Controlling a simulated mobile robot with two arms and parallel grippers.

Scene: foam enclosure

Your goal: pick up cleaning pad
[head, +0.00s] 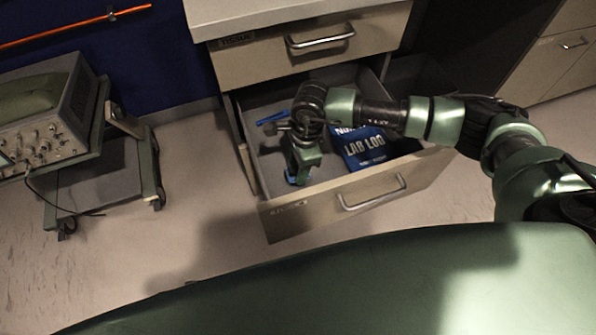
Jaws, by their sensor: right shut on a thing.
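My right gripper (300,177) reaches down into the open drawer (330,198) near its front left part. It is shut on a small blue thing, most likely the cleaning pad (291,181), of which only a blue edge shows at the fingertips. The gripper hides the rest of it. I cannot tell whether the pad touches the drawer floor. My left gripper is not in view.
A blue lab log book (362,150) lies in the drawer right of the gripper, partly under my arm. A blue pen-like thing (271,117) lies at the back left. A closed drawer (310,45) sits above. A cart with an instrument (45,125) stands left.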

